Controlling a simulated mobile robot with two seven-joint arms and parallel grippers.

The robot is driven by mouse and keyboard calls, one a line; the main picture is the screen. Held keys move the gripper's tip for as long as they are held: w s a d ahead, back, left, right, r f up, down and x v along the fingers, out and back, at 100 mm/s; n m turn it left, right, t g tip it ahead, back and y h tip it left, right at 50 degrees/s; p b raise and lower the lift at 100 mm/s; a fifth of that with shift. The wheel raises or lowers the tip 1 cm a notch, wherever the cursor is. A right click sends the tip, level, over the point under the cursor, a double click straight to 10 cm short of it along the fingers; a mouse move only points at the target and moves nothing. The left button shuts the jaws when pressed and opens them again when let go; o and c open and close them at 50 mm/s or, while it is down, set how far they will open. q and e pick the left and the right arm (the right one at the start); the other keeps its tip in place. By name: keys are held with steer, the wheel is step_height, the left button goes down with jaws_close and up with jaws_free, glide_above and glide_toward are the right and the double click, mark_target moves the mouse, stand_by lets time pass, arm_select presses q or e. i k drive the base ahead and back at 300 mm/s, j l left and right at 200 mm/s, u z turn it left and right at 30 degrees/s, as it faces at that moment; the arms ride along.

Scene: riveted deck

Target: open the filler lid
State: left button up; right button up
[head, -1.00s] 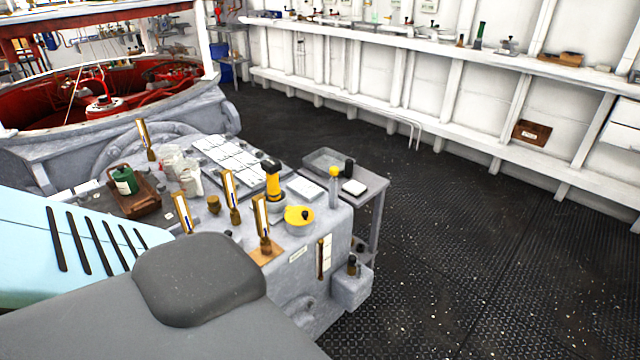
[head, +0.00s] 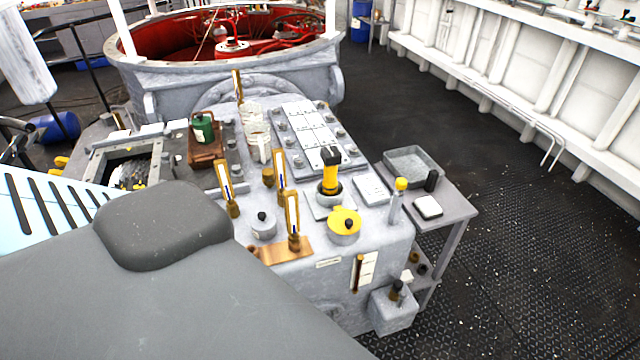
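A round yellow lid (head: 345,219) with a small dark knob sits on a short round pot at the front right of the grey machine (head: 385,243). It looks shut. A smaller grey round lid (head: 263,229) with a black knob sits to its left, also looking shut. Which of the two is the filler lid I cannot tell for sure. Neither gripper shows. My own grey and pale blue body parts fill the lower left and hide the near left part of the machine.
Upright brass-framed gauges (head: 292,217) and a yellow cylinder with a black top (head: 330,172) stand close around the lids. A side table (head: 455,207) with a grey tray (head: 411,165) adjoins on the right. The dark deck (head: 520,270) at the right is open.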

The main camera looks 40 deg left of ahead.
mark_target(341, 221)
steer(key=i+u, duration=0.2)
steer(key=u, duration=0.25)
steer(key=i+l+u, duration=0.1)
steer(key=u, duration=0.35)
steer(key=i+l+u, duration=0.2)
steer(key=u, duration=0.25)
steer(key=i+l+u, duration=0.15)
steer(key=u, duration=0.15)
steer(key=i+l+u, duration=0.2)
steer(key=u, duration=0.15)
